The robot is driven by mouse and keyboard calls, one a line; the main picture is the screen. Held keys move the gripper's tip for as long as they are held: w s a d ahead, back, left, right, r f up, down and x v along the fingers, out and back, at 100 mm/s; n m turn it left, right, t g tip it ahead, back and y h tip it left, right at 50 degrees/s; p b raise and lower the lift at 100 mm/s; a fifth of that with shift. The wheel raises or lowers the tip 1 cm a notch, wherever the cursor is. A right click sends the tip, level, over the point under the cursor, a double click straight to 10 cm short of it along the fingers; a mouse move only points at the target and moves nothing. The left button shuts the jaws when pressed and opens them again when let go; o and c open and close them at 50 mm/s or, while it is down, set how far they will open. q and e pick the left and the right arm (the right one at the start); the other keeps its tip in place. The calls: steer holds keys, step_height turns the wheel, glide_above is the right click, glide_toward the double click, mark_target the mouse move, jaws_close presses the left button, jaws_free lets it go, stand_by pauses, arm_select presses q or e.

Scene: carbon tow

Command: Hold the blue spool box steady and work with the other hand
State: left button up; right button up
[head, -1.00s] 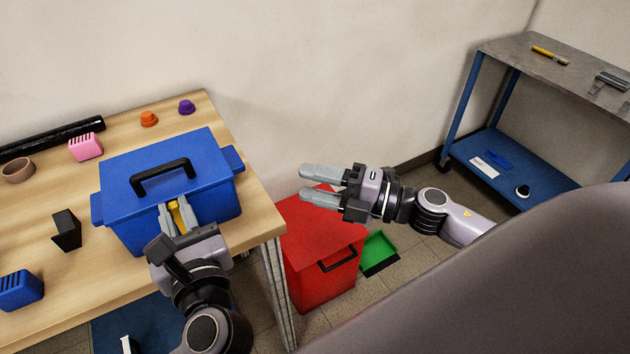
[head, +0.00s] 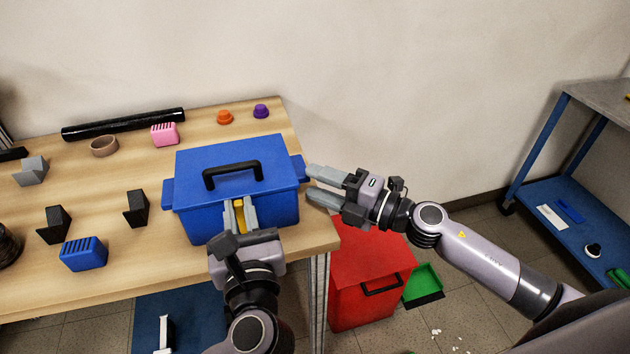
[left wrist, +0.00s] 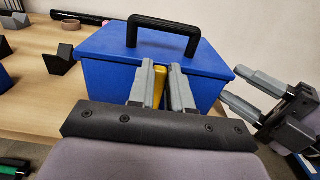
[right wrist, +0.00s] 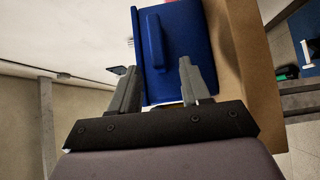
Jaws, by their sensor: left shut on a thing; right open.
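The blue spool box (head: 285,178), with a black lid handle and side tabs, stands closed near the table's right end. It also shows in the left wrist view (left wrist: 105,75) and the right wrist view (right wrist: 178,70). My left gripper (head: 238,208) is shut on the yellow latch (head: 239,214) on the box's front; the latch shows between the fingers in the left wrist view (left wrist: 160,85). My right gripper (head: 312,182) is open and empty at the box's right side tab (head: 298,168). I cannot tell whether its fingers touch the tab.
The wooden table (head: 110,205) holds a black roll (head: 125,124), a brown ring (head: 104,146), a pink block (head: 165,134), a blue slotted block (head: 84,254) and dark holders. A red bin (head: 365,265) stands on the floor at right, beside a green dustpan (head: 424,284).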

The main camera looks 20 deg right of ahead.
steer(key=shift+w+a, duration=0.5)
steer(key=shift+c, duration=0.3)
arm_select(q)
steer(key=shift+f, duration=0.1)
arm_select(e)
jaws_close()
arm_select(q)
steer(key=o, duration=0.7)
